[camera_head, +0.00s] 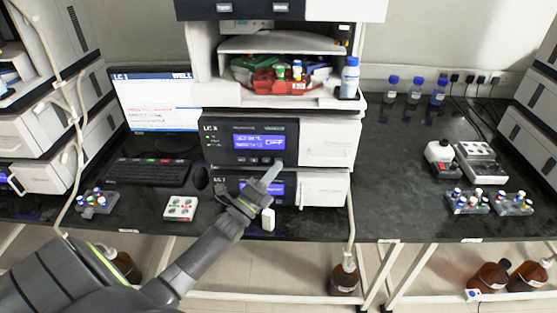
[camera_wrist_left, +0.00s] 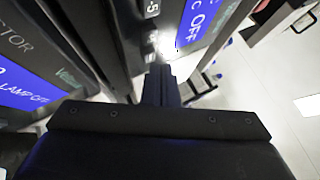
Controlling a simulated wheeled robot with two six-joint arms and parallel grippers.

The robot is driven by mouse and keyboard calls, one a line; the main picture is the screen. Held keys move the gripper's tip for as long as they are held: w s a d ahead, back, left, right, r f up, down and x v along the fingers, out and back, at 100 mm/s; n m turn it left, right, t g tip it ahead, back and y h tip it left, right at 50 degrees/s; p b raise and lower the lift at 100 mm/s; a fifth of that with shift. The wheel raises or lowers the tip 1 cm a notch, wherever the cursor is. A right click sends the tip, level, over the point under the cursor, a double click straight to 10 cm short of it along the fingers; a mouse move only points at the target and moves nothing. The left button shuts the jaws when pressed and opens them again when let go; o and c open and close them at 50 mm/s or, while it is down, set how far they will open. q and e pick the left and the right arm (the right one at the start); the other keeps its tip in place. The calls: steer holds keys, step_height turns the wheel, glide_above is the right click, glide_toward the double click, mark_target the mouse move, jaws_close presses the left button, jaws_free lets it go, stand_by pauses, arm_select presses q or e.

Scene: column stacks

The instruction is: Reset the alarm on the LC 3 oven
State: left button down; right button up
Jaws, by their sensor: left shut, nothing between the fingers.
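A white unit with a black front panel marked LC 3 (camera_head: 251,140) stands at the middle of the bench in the head view, with a lit blue display. Below it is a second black panel (camera_head: 225,187), its blue display partly hidden by my left arm. My left gripper (camera_head: 273,168) is shut and empty, in front of the lower edge of the upper panel. In the left wrist view, the shut fingers (camera_wrist_left: 160,82) point towards a dark panel whose blue display (camera_wrist_left: 197,18) reads OFF. A panel reading LAMP OFF (camera_wrist_left: 28,88) is at left. Contact is unclear.
A monitor (camera_head: 152,97) and a keyboard (camera_head: 150,171) are left of the units. A blue-capped bottle (camera_head: 349,80) and a red rack (camera_head: 277,84) stand above. Vial racks (camera_head: 468,202) lie at right. The bench between is mostly clear.

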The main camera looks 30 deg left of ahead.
arm_select(q)
steer(key=shift+s+d, duration=0.2)
steer(key=shift+s, duration=0.2)
steer(key=shift+s, duration=0.1)
steer(key=shift+s+d+p, duration=0.6)
steer(key=shift+s+d, duration=0.1)
steer(key=shift+s, duration=0.35)
steer(key=shift+s+d+p, duration=0.55)
steer(key=shift+s+d, duration=0.1)
steer(key=shift+s, duration=0.35)
